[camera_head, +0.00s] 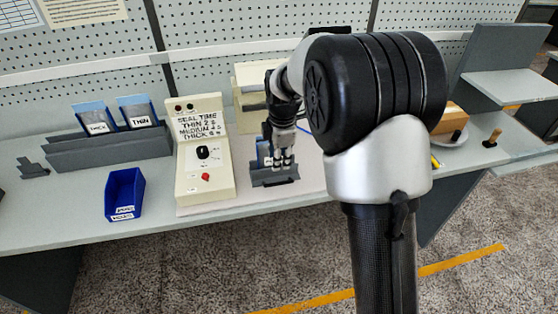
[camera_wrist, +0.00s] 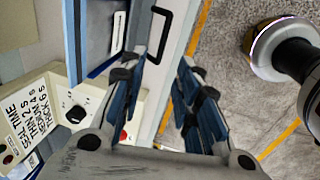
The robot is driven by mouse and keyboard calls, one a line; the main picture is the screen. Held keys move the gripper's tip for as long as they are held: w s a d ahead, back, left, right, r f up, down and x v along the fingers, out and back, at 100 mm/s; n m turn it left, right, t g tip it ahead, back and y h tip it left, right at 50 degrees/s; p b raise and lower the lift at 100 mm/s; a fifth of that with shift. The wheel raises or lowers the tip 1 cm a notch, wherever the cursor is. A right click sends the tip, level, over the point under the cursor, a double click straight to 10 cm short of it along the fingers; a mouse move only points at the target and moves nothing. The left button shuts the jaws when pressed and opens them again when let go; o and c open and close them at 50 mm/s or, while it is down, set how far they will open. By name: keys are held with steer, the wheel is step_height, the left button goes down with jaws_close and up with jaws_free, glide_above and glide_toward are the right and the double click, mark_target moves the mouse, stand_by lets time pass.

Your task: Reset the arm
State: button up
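My gripper (camera_head: 281,160) hangs fingers-down over a small dark grey holder (camera_head: 273,181) on the workbench, right of the control box. The wrist view shows the gripper (camera_wrist: 163,70) with its two blue-padded fingers apart and nothing between them. A blue-edged pouch (camera_head: 263,151) stands in the holder, partly hidden by my gripper. In the wrist view a pale panel with a blue edge (camera_wrist: 100,35) and a black handle-like loop (camera_wrist: 157,32) lie beyond the left finger. I cannot tell whether the fingers touch the holder.
The cream control box (camera_head: 205,165) carries a seal-time label, a knob and a red button. Left of it are a blue bin (camera_head: 125,194) and a grey rack (camera_head: 108,150) with THICK and THIN pouches. A pegboard (camera_head: 220,35) stands behind. Shelves (camera_head: 510,85) are at right.

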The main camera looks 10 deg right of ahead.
stand_by(0.4)
steer(key=s+r+m+t, duration=0.1)
steer(key=s+r+m, duration=0.7)
steer(key=s+r, duration=0.6)
steer(key=s+f+m+t, duration=0.1)
steer(key=s+m, duration=0.9)
steer(key=s, duration=1)
steer(key=shift+d, duration=0.25)
